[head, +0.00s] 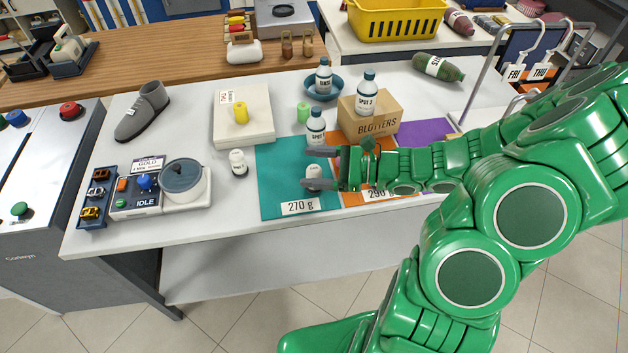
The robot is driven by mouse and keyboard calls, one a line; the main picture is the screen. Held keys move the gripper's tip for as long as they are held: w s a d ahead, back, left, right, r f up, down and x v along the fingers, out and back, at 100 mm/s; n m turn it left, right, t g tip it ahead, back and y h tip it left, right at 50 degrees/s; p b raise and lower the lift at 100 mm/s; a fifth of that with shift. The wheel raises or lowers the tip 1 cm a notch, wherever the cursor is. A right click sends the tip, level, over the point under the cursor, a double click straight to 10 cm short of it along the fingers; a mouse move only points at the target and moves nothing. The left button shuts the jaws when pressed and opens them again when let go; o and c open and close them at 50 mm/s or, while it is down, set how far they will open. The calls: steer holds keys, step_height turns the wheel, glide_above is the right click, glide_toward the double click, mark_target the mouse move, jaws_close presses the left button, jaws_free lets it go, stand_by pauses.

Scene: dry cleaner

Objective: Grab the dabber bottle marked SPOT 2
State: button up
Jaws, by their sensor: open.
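A white dabber bottle (366,97) with a dark blue cap stands upright on the blotters box. Its label reads SPOT and a digit too small to be sure of. A similar bottle (316,126) stands behind my gripper; its label starts SPOT, and its lower part is hidden by the upper finger. My gripper (319,168) points left over the teal mat, fingers apart. A small white item (314,173) shows between and behind the fingers, partly covered by the lower one; I cannot tell whether it touches them. A bottle marked RINSE (323,76) stands in a blue bowl (338,89).
The blotters box (382,124) stands behind my arm. Teal (275,180), orange and purple mats lie along the table. A small white bottle (237,163), a yellow item (240,112) on a pale board and a scale-like device (145,202) are left.

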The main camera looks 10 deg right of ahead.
steer(key=shift+w+d+f+m+t+h, duration=0.2)
steer(key=shift+w+d+f+m+t, duration=0.65)
steer(key=shift+f, duration=1.2)
steer(key=shift+w+d+f+m+t+h, duration=0.3)
steer(key=shift+d+f+m+t, duration=0.55)
steer(key=shift+f, duration=1.15)
steer(key=shift+w+d+f+m+t+h, duration=0.1)
steer(key=shift+w+d+f+m+t, duration=0.75)
steer(key=shift+f, duration=1.2)
steer(key=shift+m+g, duration=0.25)
steer(key=shift+x, duration=3.5)
steer(key=shift+r, duration=0.2)
steer(key=shift+c, duration=0.3)
steer(key=shift+s, duration=0.1)
steer(key=c, duration=1.2)
steer(key=shift+r, duration=5)
